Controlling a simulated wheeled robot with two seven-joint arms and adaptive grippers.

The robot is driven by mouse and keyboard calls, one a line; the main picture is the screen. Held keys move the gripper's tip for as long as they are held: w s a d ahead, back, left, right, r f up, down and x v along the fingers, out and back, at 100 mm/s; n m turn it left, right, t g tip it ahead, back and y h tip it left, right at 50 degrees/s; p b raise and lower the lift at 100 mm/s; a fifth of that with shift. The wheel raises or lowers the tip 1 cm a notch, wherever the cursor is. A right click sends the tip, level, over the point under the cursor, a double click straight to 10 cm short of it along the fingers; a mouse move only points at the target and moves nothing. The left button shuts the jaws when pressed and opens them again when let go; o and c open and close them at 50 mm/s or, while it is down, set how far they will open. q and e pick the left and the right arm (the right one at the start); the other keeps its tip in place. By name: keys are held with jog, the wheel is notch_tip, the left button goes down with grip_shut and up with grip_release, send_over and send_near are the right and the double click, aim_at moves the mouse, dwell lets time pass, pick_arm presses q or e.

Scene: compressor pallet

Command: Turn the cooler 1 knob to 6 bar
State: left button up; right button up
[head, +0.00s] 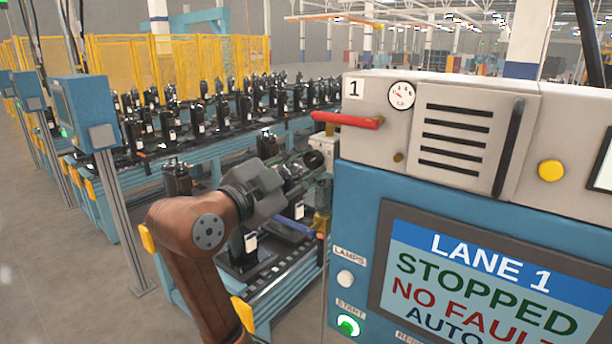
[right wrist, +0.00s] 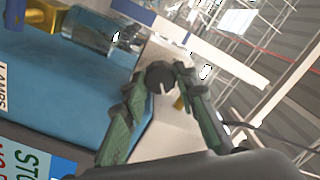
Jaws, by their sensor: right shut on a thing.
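The cooler 1 knob (right wrist: 158,77) is a small black round knob with a pale mark on its face, in the right wrist view. It sticks out from the side of the grey cooler housing (head: 376,149). My right gripper (head: 318,160) reaches the left side of this housing; in the right wrist view its green fingers (right wrist: 161,80) are shut on the knob, one on each side. In the head view the fingers partly hide the knob. The gauge (head: 401,95) next to the label "1" has a red needle, but its scale is too small to read. My left gripper is out of view.
A red handle (head: 346,120) sticks out left, just above my gripper. A blue cabinet with a screen (head: 480,275) reading "LANE 1 STOPPED" stands below the housing. A conveyor (head: 285,275) with black compressors runs behind my arm. Brass and silver fittings (right wrist: 95,30) sit near the knob.

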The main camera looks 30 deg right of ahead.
jog(key=shift+m+b, duration=0.5)
jog(key=shift+m, duration=0.4)
jog(key=o, duration=1.2)
jog(key=shift+s+a, duration=0.1)
jog(key=shift+c, duration=0.2)
jog(key=v, duration=1.2)
